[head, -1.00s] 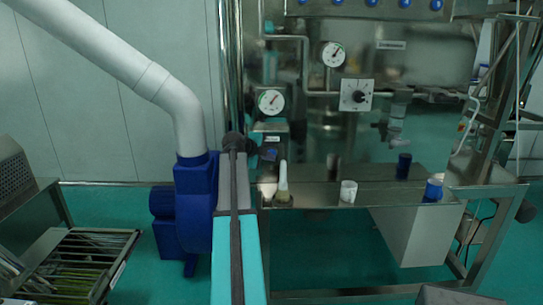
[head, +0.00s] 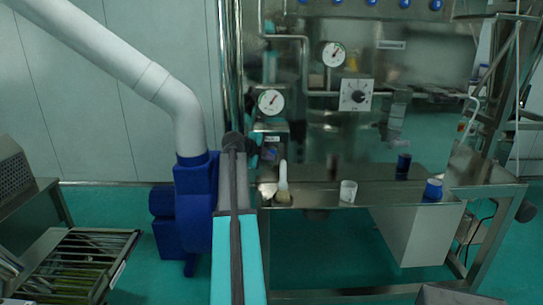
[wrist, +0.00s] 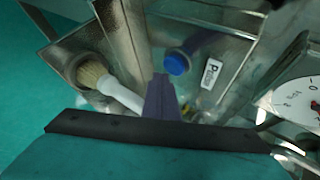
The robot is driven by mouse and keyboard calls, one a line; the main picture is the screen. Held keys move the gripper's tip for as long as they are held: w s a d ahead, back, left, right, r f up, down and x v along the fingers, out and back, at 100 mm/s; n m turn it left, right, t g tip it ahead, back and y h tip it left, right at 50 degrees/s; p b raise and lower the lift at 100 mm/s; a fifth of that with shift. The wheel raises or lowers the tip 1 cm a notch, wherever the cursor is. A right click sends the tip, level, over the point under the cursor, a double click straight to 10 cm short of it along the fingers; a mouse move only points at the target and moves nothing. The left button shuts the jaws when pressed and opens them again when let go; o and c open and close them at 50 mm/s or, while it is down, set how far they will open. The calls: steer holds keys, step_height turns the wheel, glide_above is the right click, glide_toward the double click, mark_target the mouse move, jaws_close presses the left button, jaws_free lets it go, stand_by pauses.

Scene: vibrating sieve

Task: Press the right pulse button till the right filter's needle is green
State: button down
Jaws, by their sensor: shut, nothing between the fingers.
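In the wrist view a blue round button (wrist: 176,62) sits beside a white label reading "Pulse" (wrist: 211,72). My gripper (wrist: 162,82) is shut and empty; its tips appear just short of the button, with a gap I cannot judge. A white gauge (wrist: 300,100) shows partly at the right edge. In the head view there are two round gauges, a lower left one (head: 270,102) and an upper right one (head: 333,54). Both needles point up and right; the zone under each is too small to tell. My arm hides the gripper there.
A white-handled brush (wrist: 118,92) stands in a holder close to my gripper. A knob plate (head: 356,95) is right of the gauges. A blue blower (head: 196,205) stands left.

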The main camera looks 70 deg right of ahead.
steer(key=shift+w+d+b, duration=0.35)
steer(key=shift+d+b, duration=0.5)
steer(key=shift+b, duration=0.25)
stand_by(1.1)
steer(key=shift+a, duration=0.1)
steer(key=shift+s+a+b, duration=0.3)
steer(key=shift+a+b, duration=0.25)
steer(key=shift+a, duration=0.2)
stand_by(0.4)
steer(key=a, duration=0.1)
steer(key=s+a+b, duration=0.1)
steer(key=a, duration=0.1)
steer(key=s+a, duration=0.1)
steer(key=shift+a+b, duration=0.3)
steer(key=shift+a, duration=0.05)
steer(key=shift+w, duration=0.15)
stand_by(0.8)
